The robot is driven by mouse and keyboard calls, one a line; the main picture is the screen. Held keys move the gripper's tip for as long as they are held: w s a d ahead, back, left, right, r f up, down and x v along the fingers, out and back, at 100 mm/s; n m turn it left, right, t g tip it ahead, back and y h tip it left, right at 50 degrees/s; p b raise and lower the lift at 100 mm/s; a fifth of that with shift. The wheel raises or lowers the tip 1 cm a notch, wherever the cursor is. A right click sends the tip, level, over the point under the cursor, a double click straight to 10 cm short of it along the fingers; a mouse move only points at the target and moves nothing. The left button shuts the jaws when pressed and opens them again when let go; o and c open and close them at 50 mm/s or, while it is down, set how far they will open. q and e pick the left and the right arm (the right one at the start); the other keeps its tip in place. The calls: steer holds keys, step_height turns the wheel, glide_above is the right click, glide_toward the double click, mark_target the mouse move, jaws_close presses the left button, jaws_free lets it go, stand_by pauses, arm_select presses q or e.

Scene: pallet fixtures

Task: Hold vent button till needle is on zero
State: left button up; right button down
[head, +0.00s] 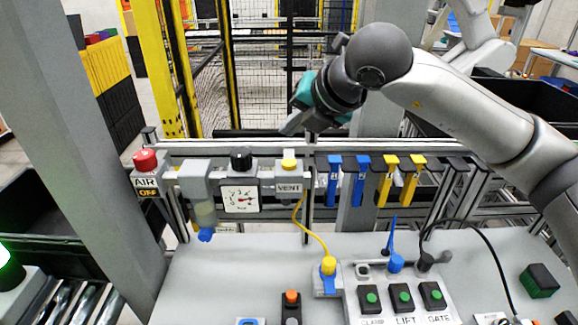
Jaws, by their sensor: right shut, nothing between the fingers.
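The pressure gauge (239,199) has a white square face and sits to the left of that label. Its needle is too small to read with certainty. My right gripper (297,124) reaches in from the right and hangs above and behind the button in the picture, apart from it. Its fingers are shut and empty. My left gripper is not in view.
A red knob (145,160) with AIR and OFF labels is at the left of the rail. A black knob (241,158) stands above the gauge. Blue and yellow valve handles (388,180) hang to the right. A yellow hose (310,232) runs down to the grey panel.

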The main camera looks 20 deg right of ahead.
mark_target(292, 165)
step_height(292, 165, down, 4)
steer(key=b, duration=0.3)
steer(key=shift+r, duration=0.1)
stand_by(1.9)
steer(key=shift+f+b, duration=0.5)
steer(key=shift+b, duration=0.35)
steer(key=shift+f+b, duration=0.6)
steer(key=shift+b, duration=0.1)
stand_by(1.8)
stand_by(1.3)
steer(key=shift+r+p, duration=0.4)
steer(key=shift+r, duration=0.65)
